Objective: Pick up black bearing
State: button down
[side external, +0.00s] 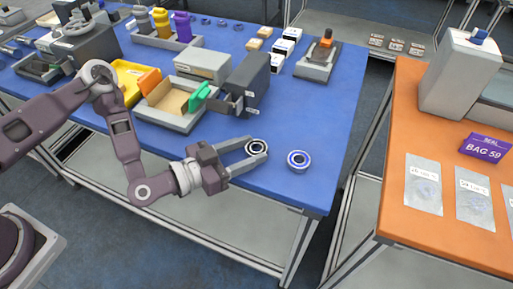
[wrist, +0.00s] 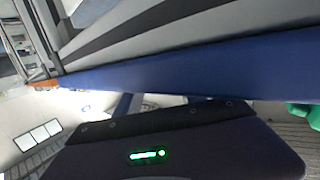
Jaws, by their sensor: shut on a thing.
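The black bearing (side external: 256,146) is a dark ring with a pale centre, between the fingertips of my gripper (side external: 258,149) in the side external view. My gripper is shut on it, low at the front part of the blue table. Whether the bearing still touches the table top is hard to tell. In the wrist view neither fingertips nor bearing can be made out; a dark housing with a green light fills the lower part.
A second bearing with a blue ring (side external: 299,160) lies just right of my gripper on the blue table (side external: 325,125). Behind stand a dark grey machine (side external: 250,80), a tray with a green part (side external: 198,97) and small boxes (side external: 283,47). An orange table (side external: 403,135) stands at the right, across a gap.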

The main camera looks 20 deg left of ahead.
notch_tip(320, 180, up, 18)
jog(key=w+a+r+n+t+y, duration=0.1)
jog(key=w+a+n+y, duration=0.15)
jog(key=a, duration=0.65)
jog(key=w+a+n+t+y, duration=0.15)
jog(key=a+y, duration=0.25)
jog(key=a, duration=0.5)
jog(key=w+a+r+n+t+y, duration=0.1)
jog(key=w+a+n+y, duration=0.2)
jog(key=a, duration=0.6)
jog(key=m+g+h, duration=0.4)
jog(key=m+h, duration=0.3)
jog(key=h, duration=0.3)
send_over(248, 152)
jog(key=f, duration=0.2)
jog(key=shift+t, duration=0.35)
notch_tip(248, 152, down, 18)
jog(key=shift+r, duration=0.2)
jog(key=shift+y, duration=0.25)
jog(key=c, duration=0.7)
grip_release()
jog(key=shift+a+f, duration=0.1)
jog(key=shift+f, duration=0.05)
